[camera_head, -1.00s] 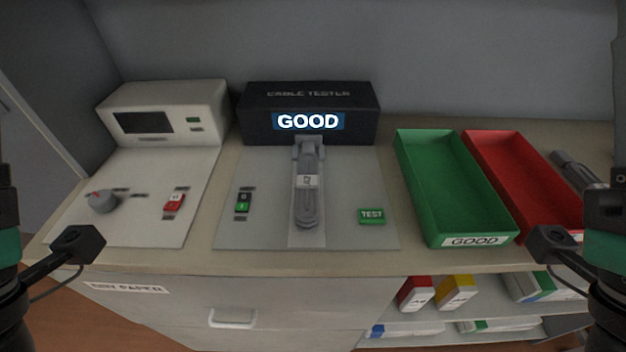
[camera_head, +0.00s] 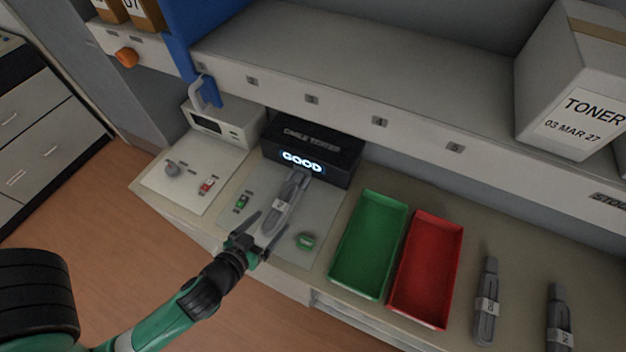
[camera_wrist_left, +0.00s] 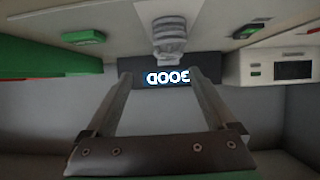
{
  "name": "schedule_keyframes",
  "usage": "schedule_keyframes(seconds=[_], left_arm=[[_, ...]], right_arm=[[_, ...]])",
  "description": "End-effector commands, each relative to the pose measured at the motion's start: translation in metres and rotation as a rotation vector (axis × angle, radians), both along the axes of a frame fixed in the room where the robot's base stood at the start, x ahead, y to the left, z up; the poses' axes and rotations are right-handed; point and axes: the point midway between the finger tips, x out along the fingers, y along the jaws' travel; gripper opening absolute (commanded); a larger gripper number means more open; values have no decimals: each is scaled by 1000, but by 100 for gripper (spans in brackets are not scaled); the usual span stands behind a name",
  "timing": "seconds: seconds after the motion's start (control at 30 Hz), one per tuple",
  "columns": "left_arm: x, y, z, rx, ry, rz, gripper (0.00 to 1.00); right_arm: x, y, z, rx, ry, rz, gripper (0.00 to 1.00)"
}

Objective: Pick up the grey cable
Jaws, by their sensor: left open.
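A grey cable (camera_head: 286,204), bundled with a pale label, lies on the grey plate of the cable tester (camera_head: 318,158), its far end at the black box, whose display reads GOOD. In the left wrist view the cable (camera_wrist_left: 170,42) shows at the top middle, beyond the open fingers. My left gripper (camera_head: 257,232) is open and empty, close to the near end of the cable; I cannot tell whether it touches. It also shows in the left wrist view (camera_wrist_left: 160,80). Two more grey cables, one (camera_head: 487,305) and another (camera_head: 559,325), lie at the right. My right gripper is not in view.
An empty green tray (camera_head: 347,278) and red tray (camera_head: 405,298) stand right of the tester. A green TEST button (camera_head: 305,241) sits near the gripper. A white device (camera_head: 225,128) stands left. A shelf with a toner box (camera_head: 572,95) overhangs the back.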

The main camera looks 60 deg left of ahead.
Motion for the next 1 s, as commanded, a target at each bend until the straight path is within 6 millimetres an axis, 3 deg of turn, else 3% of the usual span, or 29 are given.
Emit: schedule_keyframes(seconds=[0.03,0.27,0.6,0.87,1.0], left_arm=[[-11,0,12,-3,29,4,90],[-13,2,10,-5,36,10,90],[28,28,-16,-5,32,12,90],[37,33,-22,-5,34,9,90],[54,45,-34,-5,32,11,90]], right_arm=[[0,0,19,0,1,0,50],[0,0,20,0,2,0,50],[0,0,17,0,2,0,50],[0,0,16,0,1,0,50],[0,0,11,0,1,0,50]])
